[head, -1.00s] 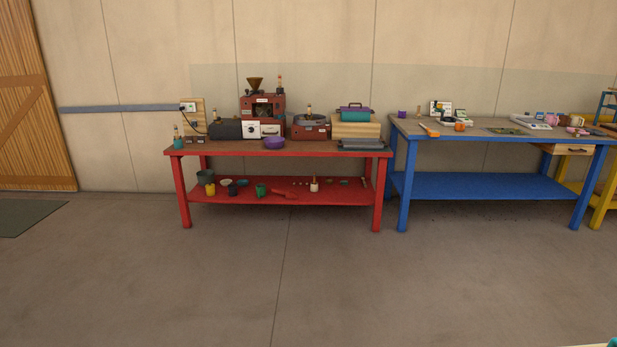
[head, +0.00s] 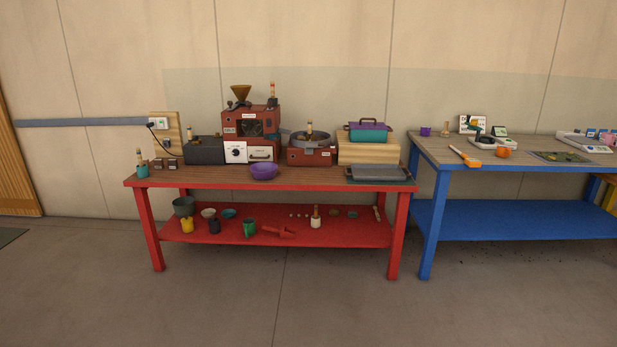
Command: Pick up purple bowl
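The purple bowl (head: 263,172) sits upright on the wooden top of the red table (head: 215,181), close to its front edge and near the middle. It stands in front of the red roaster-like machine (head: 250,122). Nothing covers the bowl from the front. Neither of my grippers shows in the head view now.
A grey tray (head: 379,172) lies right of the bowl, and a red round-topped machine (head: 311,155) stands behind it. Cups and small bowls fill parts of the lower red shelf (head: 350,237). A blue table (head: 470,220) stands to the right. The floor (head: 290,305) in front is clear.

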